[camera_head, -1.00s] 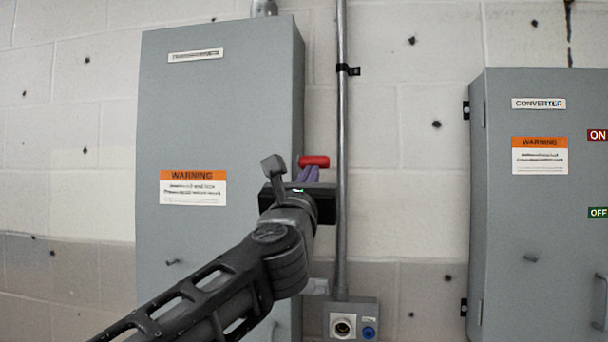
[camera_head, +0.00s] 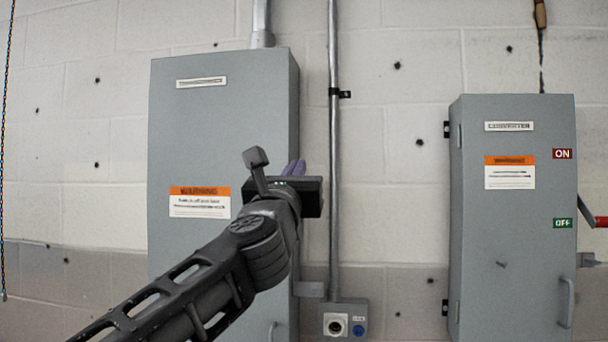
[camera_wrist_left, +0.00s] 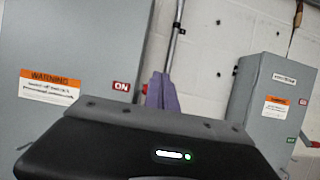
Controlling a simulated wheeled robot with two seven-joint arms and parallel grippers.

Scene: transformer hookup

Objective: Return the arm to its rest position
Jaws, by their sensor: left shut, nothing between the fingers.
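My left arm comes in from the lower left of the head view. My left gripper (camera_head: 293,168) points at the wall, its purple fingers shut with nothing between them. In that view it overlaps the right edge of the grey transformer cabinet (camera_head: 220,125). I cannot see it touching anything. In the left wrist view the purple fingers (camera_wrist_left: 162,92) stand together, with the transformer cabinet (camera_wrist_left: 75,50) to the left and the converter cabinet (camera_wrist_left: 268,100) to the right. My right gripper is not in view.
The converter cabinet (camera_head: 515,255) has ON and OFF labels and a red-ended lever (camera_head: 600,221) at its right side, near OFF. A vertical conduit (camera_head: 333,200) runs down to a socket box (camera_head: 345,318) between the cabinets. Bare block wall (camera_head: 400,140) lies between them.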

